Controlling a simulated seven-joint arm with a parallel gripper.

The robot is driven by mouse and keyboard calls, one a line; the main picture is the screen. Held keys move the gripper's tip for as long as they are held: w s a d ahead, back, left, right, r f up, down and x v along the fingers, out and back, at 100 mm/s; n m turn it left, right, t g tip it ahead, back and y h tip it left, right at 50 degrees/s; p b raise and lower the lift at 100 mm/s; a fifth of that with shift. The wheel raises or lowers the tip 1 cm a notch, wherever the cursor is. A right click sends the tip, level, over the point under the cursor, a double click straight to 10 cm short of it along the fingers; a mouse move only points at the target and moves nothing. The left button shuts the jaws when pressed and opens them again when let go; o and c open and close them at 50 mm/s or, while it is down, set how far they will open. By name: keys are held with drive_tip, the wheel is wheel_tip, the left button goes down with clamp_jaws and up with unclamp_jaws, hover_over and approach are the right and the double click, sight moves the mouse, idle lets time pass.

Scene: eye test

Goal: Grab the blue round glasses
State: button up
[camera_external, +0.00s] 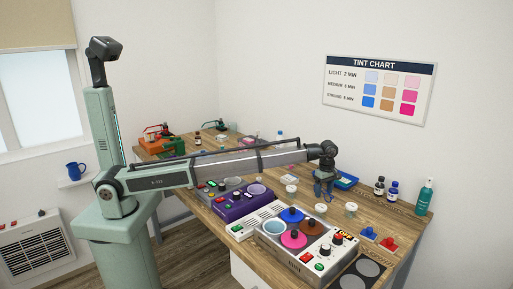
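My gripper (323,194) points down over the far right part of the wooden table (384,212). Dark blue shapes show at its fingers, too small to tell whether they are fingers or part of the glasses. I cannot make out blue round glasses for certain. A blue tray-like thing (347,180) lies just right of and behind the gripper, partly hidden by it; its contents are unclear. Whether the gripper is open or shut does not show.
A tint machine (318,258) with blue, pink and brown lids stands in front of the gripper, beside a purple device (235,207). Small white cups (292,189) stand near the gripper. Dark bottles (379,187) and a teal spray bottle (425,198) stand at right.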

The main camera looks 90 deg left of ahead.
drive_tip(key=c, duration=1)
